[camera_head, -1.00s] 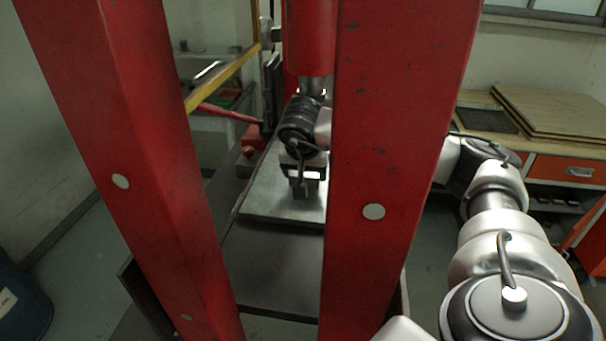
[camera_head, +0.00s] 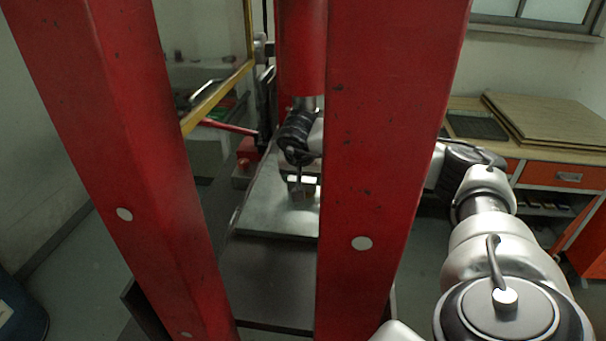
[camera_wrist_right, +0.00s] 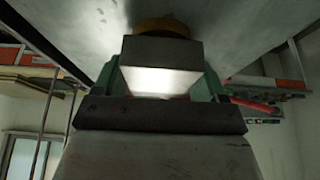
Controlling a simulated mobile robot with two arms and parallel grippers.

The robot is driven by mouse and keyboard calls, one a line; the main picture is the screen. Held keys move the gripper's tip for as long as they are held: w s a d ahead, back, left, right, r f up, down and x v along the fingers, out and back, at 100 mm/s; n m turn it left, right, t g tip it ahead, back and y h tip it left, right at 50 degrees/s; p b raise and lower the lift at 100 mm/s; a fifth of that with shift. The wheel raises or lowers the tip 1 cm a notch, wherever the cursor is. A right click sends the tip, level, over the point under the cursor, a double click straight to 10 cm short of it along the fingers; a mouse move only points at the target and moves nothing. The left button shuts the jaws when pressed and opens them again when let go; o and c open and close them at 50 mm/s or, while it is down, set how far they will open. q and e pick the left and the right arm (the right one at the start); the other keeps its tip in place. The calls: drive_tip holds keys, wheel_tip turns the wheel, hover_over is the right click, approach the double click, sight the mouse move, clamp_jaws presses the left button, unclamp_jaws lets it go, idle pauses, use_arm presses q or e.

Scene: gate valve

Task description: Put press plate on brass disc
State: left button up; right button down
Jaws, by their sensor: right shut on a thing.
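My right gripper (camera_head: 302,192) is shut on the press plate, inside the red press frame and over its metal bed (camera_head: 262,215). The press plate (camera_wrist_right: 162,68) is a grey metal block between the green finger pads in the right wrist view. The brass disc (camera_wrist_right: 163,27) shows as a yellow-brown rim against the bed just beyond the block in that view, partly hidden by it. I cannot tell whether plate and disc touch. In the head view the disc cannot be made out. My left gripper is not in view.
Two red press posts stand close in front, the left post (camera_head: 120,150) and the right post (camera_head: 385,150), which hides part of my right arm. The red press cylinder (camera_head: 302,50) hangs just above my right wrist. A workbench (camera_head: 545,150) stands at the right.

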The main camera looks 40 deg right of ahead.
drive_tip(key=shift+c, duration=2.2)
unclamp_jaws()
drive_tip(key=o, duration=0.4)
drive_tip(key=shift+s+a, duration=0.1)
drive_tip(key=shift+r, duration=0.1)
drive_tip(key=b+v, duration=0.1)
drive_tip(key=v, duration=0.1)
drive_tip(key=shift+a+r, duration=0.15)
drive_tip(key=shift+r, duration=0.2)
drive_tip(key=s+a+b, duration=0.1)
drive_tip(key=s+a, duration=0.1)
drive_tip(key=s+a+b, duration=0.2)
drive_tip(key=a, duration=0.1)
drive_tip(key=s+a+b, duration=0.2)
drive_tip(key=a, duration=0.1)
drive_tip(key=shift+s+a, duration=0.15)
drive_tip(key=shift+s, duration=0.2)
drive_tip(key=shift+s+a+r+b, duration=0.15)
drive_tip(key=shift+s+a+b, duration=0.25)
drive_tip(key=shift+s+a, duration=0.15)
